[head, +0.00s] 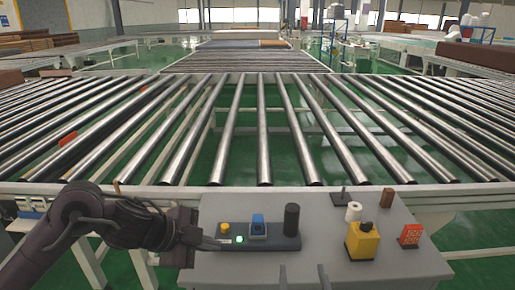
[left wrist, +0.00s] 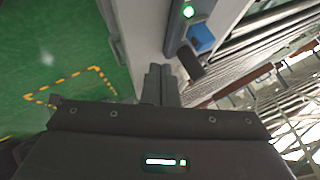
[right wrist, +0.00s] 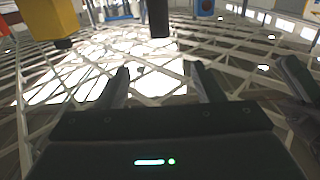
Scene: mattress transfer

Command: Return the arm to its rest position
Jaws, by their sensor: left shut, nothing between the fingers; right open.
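My left arm comes in from the left in the head view. Its gripper (head: 214,244) is at the left end of the control panel (head: 275,243), close to a lit green button (head: 239,239). In the left wrist view its fingers (left wrist: 161,82) are together and empty; the green button (left wrist: 188,11) and a blue switch (left wrist: 201,38) lie beyond the tips. I cannot tell whether the tips touch the panel. My right gripper (head: 304,277) shows only its fingertips at the bottom edge of the head view. In the right wrist view its fingers (right wrist: 160,82) are apart with nothing between them.
A grey table (head: 350,272) carries the panel, a yellow button box (head: 362,242), an orange-red block (head: 411,235), a white roll (head: 353,212) and a black cylinder (head: 291,219). A roller conveyor (head: 263,130) stretches behind it. Green floor (left wrist: 60,50) shows left of the table.

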